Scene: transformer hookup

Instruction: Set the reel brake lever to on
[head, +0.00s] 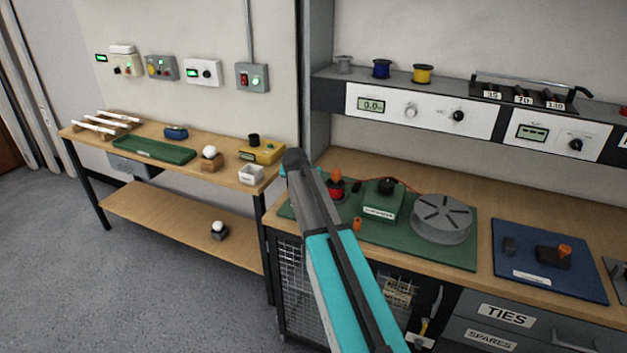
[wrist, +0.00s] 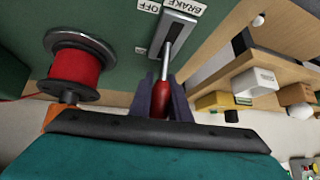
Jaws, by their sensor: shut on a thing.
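The reel brake lever (wrist: 166,68) has a metal shaft and a red grip in the wrist view. It rises from a slotted grey plate (wrist: 178,28) with "OFF" and "BRAKE" labels at the top. My gripper (wrist: 163,98) is shut on the red grip, one dark finger on each side. In the head view my arm hides the lever and my gripper. The red wire reel (wrist: 75,68) stands left of the lever; it also shows in the head view (head: 335,189).
The lever's green board (head: 455,252) also carries a green box (head: 381,203) and a grey slotted disc (head: 441,218). A blue board (head: 545,275) lies to the right. A side table with a yellow box (head: 262,152) stands left, across a gap.

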